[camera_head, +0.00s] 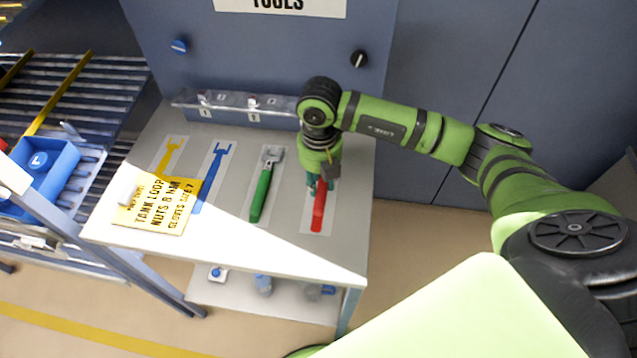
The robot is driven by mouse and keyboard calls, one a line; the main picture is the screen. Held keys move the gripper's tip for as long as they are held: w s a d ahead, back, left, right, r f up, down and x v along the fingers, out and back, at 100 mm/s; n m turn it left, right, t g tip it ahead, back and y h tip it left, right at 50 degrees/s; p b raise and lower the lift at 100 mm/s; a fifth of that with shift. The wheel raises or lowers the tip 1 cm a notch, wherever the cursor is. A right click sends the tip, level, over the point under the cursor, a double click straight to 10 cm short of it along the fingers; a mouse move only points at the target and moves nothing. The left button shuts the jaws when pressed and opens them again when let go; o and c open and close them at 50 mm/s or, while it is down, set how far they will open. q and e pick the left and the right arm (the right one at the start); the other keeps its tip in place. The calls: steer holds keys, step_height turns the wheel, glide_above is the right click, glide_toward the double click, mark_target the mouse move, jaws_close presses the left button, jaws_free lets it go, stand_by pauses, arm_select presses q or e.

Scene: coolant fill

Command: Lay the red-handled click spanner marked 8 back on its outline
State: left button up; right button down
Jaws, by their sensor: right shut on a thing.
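The red-handled spanner (319,208) is at the right end of the tool table (290,248), over a pale outline card (304,222). Its red handle points toward the table's front edge; its head is hidden under my right gripper. My right gripper (320,184) reaches down from above and is shut on the spanner. I cannot tell whether the spanner touches the table, and the mark 8 cannot be read. My left gripper is not in view.
A green-handled spanner (261,192) lies on the card to the left. A clear rail (235,106) runs along the back. A blue bin (45,170) stands at left.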

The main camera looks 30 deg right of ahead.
steer(key=shift+w+f, duration=0.3)
steer(key=shift+w, duration=0.15)
step_height(320, 180, down, 3)
steer(key=shift+f+p, duration=0.15)
steer(key=shift+p, duration=0.85)
steer(key=shift+f, duration=0.3)
steer(key=shift+f, duration=0.1)
steer(key=shift+f, duration=0.15)
steer(key=c, duration=0.9)
jaws_free()
